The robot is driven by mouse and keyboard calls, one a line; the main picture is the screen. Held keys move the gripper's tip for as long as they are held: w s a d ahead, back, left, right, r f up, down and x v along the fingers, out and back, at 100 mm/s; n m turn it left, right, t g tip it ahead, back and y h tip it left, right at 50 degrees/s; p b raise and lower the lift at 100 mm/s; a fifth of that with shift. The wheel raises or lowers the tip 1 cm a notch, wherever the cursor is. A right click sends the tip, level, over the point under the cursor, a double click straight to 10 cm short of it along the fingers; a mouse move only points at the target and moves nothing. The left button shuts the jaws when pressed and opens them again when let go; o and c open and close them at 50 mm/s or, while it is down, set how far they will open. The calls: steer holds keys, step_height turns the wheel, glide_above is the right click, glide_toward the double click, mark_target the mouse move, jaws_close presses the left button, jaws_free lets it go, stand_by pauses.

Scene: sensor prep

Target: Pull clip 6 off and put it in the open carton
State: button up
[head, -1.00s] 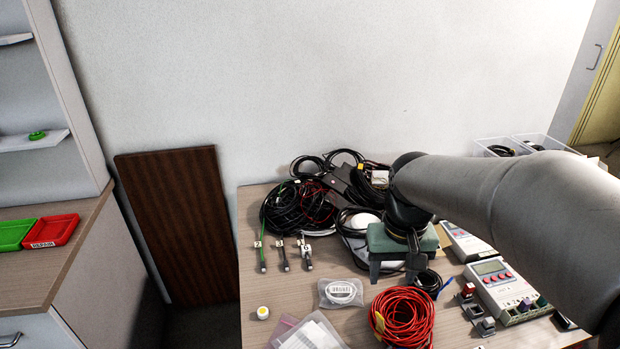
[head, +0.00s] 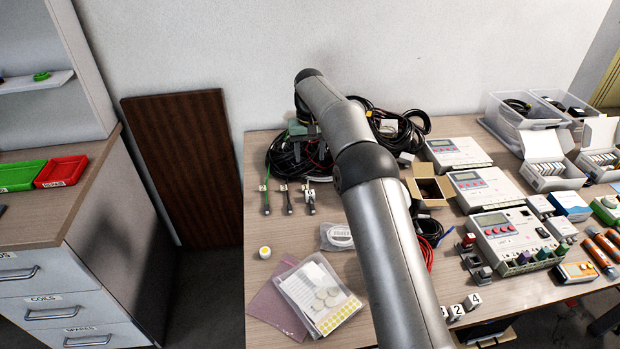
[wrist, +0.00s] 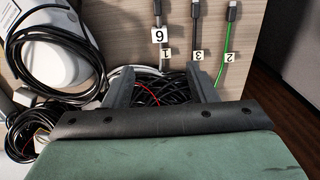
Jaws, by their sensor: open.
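Clip 6 (wrist: 159,36) is a small white tag marked 6 on the leftmost of three leads in the wrist view, just beyond a tag marked 1 (wrist: 166,54). In the head view this lead (head: 309,197) is the rightmost of the three. My gripper (wrist: 160,78) is open and empty above the black cable coils, its fingers pointing towards the leads but short of clip 6. In the head view its green body (head: 297,128) shows and my arm partly hides it. The open brown carton (head: 430,203) stands right of my arm with its flaps up; its inside looks dark.
Leads tagged 3 (wrist: 198,55) and 2 (wrist: 229,56) lie beside clip 6's lead. Black coils (head: 283,155) lie behind them. Meters (head: 478,187) and white boxes (head: 550,173) fill the right side. Bare table lies in front of the leads.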

mark_target(310, 192)
step_height(310, 192, down, 15)
steer(key=shift+f+p, duration=0.15)
steer(key=shift+p, duration=0.35)
steer(key=c, duration=1.1)
